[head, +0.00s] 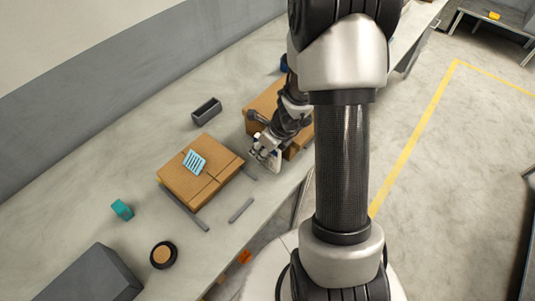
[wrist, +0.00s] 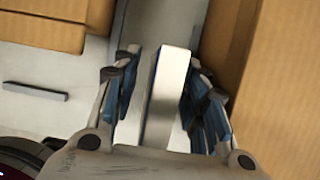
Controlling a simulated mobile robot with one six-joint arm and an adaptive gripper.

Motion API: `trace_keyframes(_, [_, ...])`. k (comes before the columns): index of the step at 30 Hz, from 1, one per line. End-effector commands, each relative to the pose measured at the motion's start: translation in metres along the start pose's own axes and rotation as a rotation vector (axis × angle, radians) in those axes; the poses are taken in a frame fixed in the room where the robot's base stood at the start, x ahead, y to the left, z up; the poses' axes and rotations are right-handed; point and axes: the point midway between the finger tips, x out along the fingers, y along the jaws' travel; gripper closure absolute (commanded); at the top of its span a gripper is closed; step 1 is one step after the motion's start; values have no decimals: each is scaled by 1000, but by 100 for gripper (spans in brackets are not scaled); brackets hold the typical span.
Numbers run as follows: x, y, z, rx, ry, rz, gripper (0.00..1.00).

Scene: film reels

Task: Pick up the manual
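A thin white upright slab with a dark blue side, which looks like the manual (wrist: 168,95), stands between my fingers in the wrist view. My gripper (wrist: 160,68) is open around it, with a visible gap at the left finger; contact on the right is hard to tell. In the head view my gripper (head: 264,152) is low over the bench, between two cardboard boxes, and a small pale edge of the manual (head: 276,164) shows beside the fingers. The lower part of the manual is hidden.
A cardboard box (head: 180,184) with a light blue lined card (head: 194,162) on it lies left of my gripper. Another cardboard box (head: 262,103) is close behind and right. A dark open tray (head: 206,111), teal block (head: 122,209), round reel (head: 163,254) and grey bars (head: 241,210) lie on the bench.

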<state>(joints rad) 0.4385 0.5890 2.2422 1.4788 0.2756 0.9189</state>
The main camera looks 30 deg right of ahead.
Motion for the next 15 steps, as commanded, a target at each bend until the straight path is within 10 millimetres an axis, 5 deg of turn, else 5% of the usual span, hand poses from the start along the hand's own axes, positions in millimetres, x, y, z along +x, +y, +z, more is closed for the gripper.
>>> trace_keyframes(5, [0, 0, 0, 0, 0, 0, 61])
trace_keyframes(15, [0, 0, 0, 0, 0, 0, 83])
